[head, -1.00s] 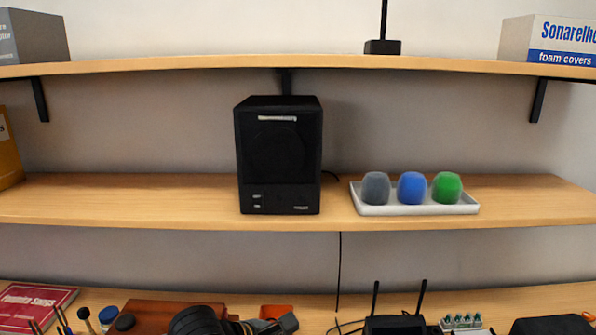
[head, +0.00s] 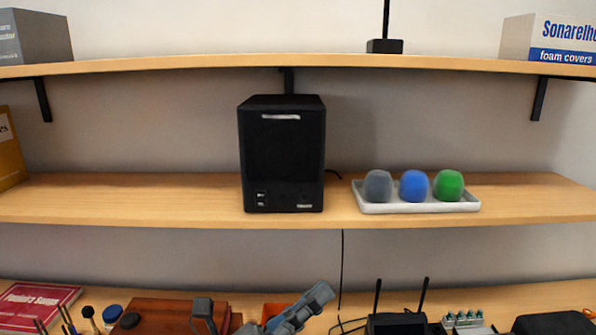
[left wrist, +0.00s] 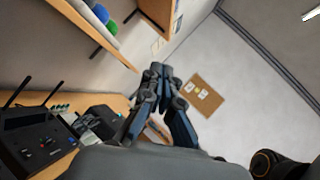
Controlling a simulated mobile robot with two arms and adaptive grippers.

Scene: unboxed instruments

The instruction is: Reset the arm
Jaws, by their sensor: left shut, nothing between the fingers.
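My left gripper (head: 322,293) shows low in the head view, above the bottom shelf or desk and left of the black receiver. Its grey-blue fingers point up and to the right. In the left wrist view the same gripper (left wrist: 160,70) has its two fingers together at the tips with nothing between them. My right gripper is in neither view.
A black speaker (head: 282,155) stands on the middle shelf (head: 130,200), beside a white tray (head: 420,208) with grey, blue and green foam covers. Below are a black receiver with two antennas (head: 396,325) and a red book (head: 35,303). The wrist view shows a corkboard (left wrist: 203,95).

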